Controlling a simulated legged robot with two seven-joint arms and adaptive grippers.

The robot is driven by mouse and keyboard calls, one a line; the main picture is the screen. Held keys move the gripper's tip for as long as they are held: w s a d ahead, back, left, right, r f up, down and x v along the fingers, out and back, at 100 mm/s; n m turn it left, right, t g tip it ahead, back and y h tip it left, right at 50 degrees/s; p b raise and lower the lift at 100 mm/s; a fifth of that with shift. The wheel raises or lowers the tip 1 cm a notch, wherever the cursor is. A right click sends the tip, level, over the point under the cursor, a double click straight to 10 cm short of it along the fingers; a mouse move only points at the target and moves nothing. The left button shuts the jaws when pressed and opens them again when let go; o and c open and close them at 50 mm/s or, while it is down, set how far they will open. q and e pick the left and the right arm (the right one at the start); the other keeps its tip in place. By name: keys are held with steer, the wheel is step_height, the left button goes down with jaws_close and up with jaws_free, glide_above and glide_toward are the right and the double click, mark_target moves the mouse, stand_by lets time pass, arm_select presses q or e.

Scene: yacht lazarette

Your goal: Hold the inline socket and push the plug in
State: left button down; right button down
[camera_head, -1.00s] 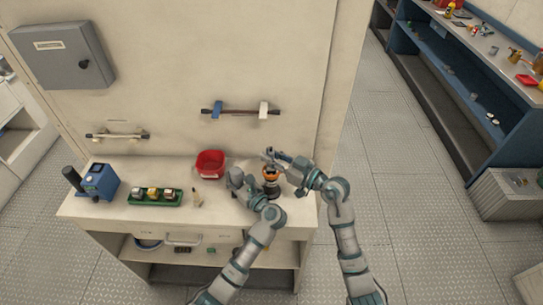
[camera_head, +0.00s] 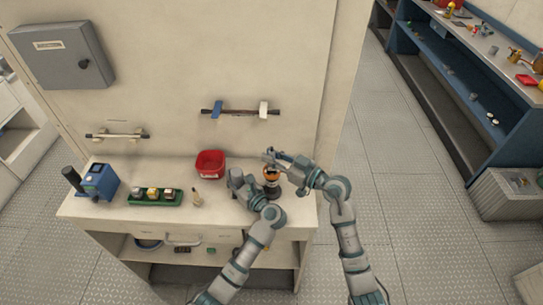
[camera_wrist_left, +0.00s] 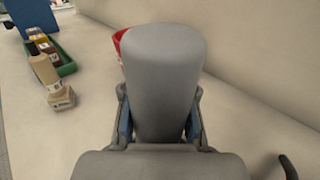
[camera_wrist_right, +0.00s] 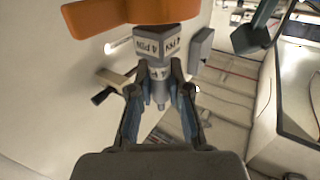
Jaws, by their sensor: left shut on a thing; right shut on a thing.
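My left gripper (camera_head: 237,178) is low over the bench's right part, left of an orange-and-dark piece (camera_head: 271,173). In the left wrist view its fingers are shut on a thick grey rounded body (camera_wrist_left: 163,75), which I take for the inline socket. My right gripper (camera_head: 270,155) is beside the orange piece. In the right wrist view its fingers are shut on a grey block with lettered white labels (camera_wrist_right: 160,45), probably the plug. An orange part (camera_wrist_right: 140,12) crosses just above that block. Whether plug and socket touch cannot be told.
The bench (camera_head: 120,207) also holds a red bin (camera_head: 210,163), a green tray (camera_head: 155,198) of small items, a small bottle (camera_head: 196,197) and a blue device (camera_head: 100,181). A rail (camera_head: 240,111) is on the wall behind.

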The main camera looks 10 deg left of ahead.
steer(key=shift+f, duration=1.7)
steer(key=c, duration=1)
jaws_free()
steer(key=shift+c, duration=0.2)
steer(key=v, duration=1.2)
steer(key=shift+f, duration=0.1)
arm_select(q)
steer(key=c, duration=0.8)
jaws_free()
steer(key=shift+c, duration=0.2)
